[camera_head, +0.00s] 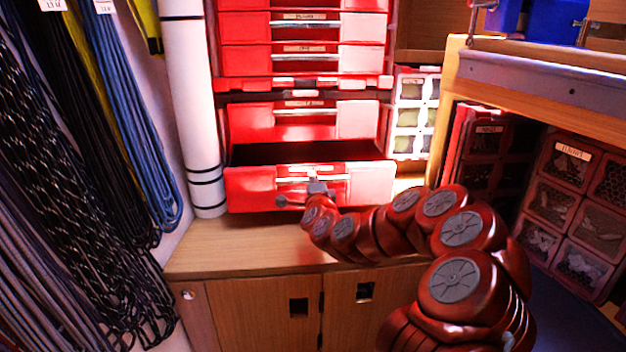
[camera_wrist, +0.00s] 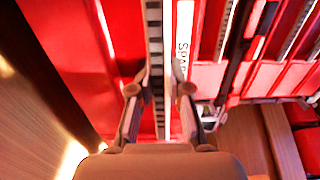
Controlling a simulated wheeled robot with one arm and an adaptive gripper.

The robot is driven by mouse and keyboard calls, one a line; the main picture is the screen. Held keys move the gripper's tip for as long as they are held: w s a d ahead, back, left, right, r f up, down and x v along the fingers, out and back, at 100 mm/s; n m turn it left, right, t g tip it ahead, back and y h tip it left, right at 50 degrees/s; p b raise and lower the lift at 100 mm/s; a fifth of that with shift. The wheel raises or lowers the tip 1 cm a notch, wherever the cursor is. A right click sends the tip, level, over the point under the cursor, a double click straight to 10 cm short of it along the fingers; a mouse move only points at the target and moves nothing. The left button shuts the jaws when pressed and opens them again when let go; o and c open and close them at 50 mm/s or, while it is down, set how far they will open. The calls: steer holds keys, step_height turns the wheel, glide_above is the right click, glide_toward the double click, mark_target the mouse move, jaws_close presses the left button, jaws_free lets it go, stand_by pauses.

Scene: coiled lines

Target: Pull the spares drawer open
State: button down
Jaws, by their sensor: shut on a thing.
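The spares drawer (camera_head: 250,188) is the lowest red drawer of the stack. It stands pulled out, its dark inside showing behind the front. Its label reads "SPAR…" in the wrist view (camera_wrist: 183,40), the rest hidden. My gripper (camera_head: 317,187) is at the middle of the drawer front, shut on the drawer's pale bar handle (camera_head: 290,180). In the wrist view my gripper's fingers (camera_wrist: 160,90) close in from both sides of the handle, and they partly hide it.
Closed red drawers (camera_head: 252,122) stand above. A wooden cabinet top (camera_head: 240,245) lies below the drawer. A white roll (camera_head: 190,100) stands close on the left, with coiled ropes (camera_head: 90,150) beyond. A wooden shelf unit with clear-fronted bins (camera_head: 572,165) is at right.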

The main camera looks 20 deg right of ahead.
steer(key=shift+s+a+r, duration=0.2)
steer(key=shift+s+r, duration=0.05)
steer(key=shift+s, duration=0.1)
steer(key=c, duration=1.3)
jaws_free()
steer(key=shift+o, duration=1.1)
steer(key=shift+d+f, duration=0.1)
steer(key=shift+s, duration=0.15)
steer(key=v, duration=0.7)
steer(key=shift+s, duration=0.1)
